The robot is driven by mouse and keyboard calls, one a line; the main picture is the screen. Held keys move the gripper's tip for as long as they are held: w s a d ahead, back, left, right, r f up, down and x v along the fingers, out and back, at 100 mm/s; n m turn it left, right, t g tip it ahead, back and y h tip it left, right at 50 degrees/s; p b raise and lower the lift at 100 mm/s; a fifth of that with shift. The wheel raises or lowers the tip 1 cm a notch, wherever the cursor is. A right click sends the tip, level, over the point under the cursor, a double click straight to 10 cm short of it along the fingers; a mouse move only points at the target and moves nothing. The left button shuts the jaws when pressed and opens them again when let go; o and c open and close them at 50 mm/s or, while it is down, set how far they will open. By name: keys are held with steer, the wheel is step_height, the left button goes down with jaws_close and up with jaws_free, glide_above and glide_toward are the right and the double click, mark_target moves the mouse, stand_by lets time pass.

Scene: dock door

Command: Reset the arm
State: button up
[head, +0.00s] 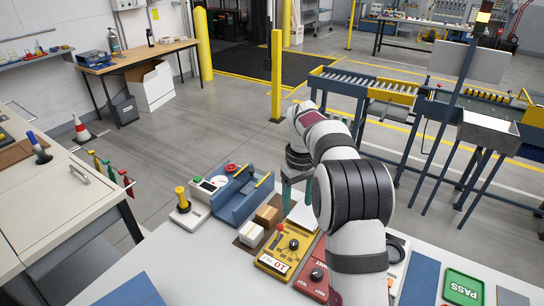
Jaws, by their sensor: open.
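My white and dark grey arm rises from the front right of the light worktable (180,262) and bends over its far side. My gripper (297,198) hangs at the far end of the arm, with its teal fingers apart and nothing visible between them. It is above the table's far edge, close to a small brown box (267,215). The arm's links hide part of the gripper and the table behind them.
A blue cradle (238,202), a yellow-knobbed stand (182,200), a white box (251,234), a yellow panel (283,253) and a red panel (314,276) crowd the table near the gripper. A green PASS tray (463,287) lies at right.

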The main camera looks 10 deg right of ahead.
steer(key=s+a+r+m+y, duration=0.15)
steer(key=s+a+r, duration=0.25)
steer(key=s, duration=0.6)
steer(key=s+a+r+m+h, duration=0.1)
steer(key=s+a+r+m, duration=0.25)
steer(key=s, duration=0.55)
steer(key=s+a+f+m, duration=0.1)
steer(key=s+a+f, duration=0.1)
steer(key=s, duration=0.6)
steer(key=s+a+f+m+y, duration=0.1)
steer(key=s+a+f+m, duration=0.1)
steer(key=s, duration=0.6)
steer(key=shift+s+a+m, duration=0.15)
steer(key=shift+s+m, duration=0.05)
steer(key=shift+m, duration=0.1)
